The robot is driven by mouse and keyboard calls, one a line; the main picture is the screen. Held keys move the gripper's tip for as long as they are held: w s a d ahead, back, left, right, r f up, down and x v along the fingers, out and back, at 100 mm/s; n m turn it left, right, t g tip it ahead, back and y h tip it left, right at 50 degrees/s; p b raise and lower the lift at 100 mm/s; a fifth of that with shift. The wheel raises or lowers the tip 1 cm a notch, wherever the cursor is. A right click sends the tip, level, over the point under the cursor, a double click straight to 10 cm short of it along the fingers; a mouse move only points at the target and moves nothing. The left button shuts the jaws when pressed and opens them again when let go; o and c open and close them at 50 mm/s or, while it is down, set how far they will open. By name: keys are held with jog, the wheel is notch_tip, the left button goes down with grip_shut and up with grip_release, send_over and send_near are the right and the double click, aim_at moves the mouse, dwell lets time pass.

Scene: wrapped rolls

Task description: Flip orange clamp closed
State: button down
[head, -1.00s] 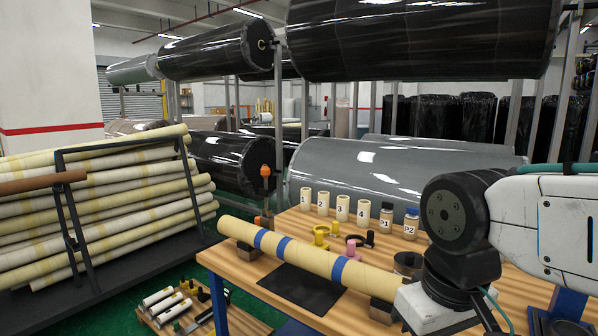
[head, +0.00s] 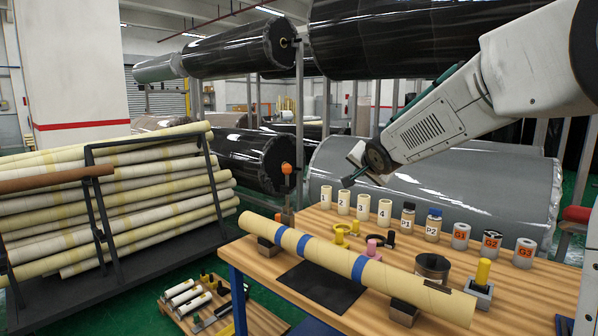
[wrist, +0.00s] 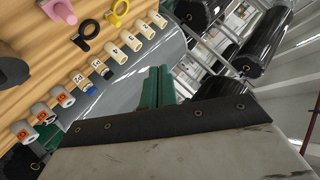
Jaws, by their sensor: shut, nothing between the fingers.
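The orange clamp (head: 287,170) stands at the far left corner of the wooden table, with its orange handle pointing up. Its base is partly hidden behind the long cream roll. My gripper (head: 347,182) is in the air above the back of the table, to the right of the clamp in the head view and apart from it. Its green fingers (wrist: 158,86) are together and empty in the wrist view. I cannot make out the clamp in the wrist view.
The wooden table (head: 490,315) bears a cream roll (head: 390,277) with blue bands on dark blocks. Numbered cylinders (head: 343,201), jars (head: 433,225) and grey labelled rolls (head: 461,236) line its back edge. A large grey wrapped roll (head: 490,185) lies behind it.

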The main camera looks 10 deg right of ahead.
jog(key=w+a+f+m+t+y, duration=0.1)
jog(key=w+f+t+y, duration=0.1)
jog(key=w, duration=0.7)
jog(key=w+a+f+m+t+y, duration=0.1)
jog(key=w+f+t+y, duration=0.1)
jog(key=w+f+y, duration=0.2)
jog(key=w+y, duration=0.3)
jog(key=w, duration=0.3)
jog(key=shift+a, duration=0.25)
jog(key=shift+w, duration=0.2)
send_over(287, 187)
jog(key=d, duration=0.5)
jog(key=shift+w+a, duration=0.2)
jog(key=shift+a, duration=0.1)
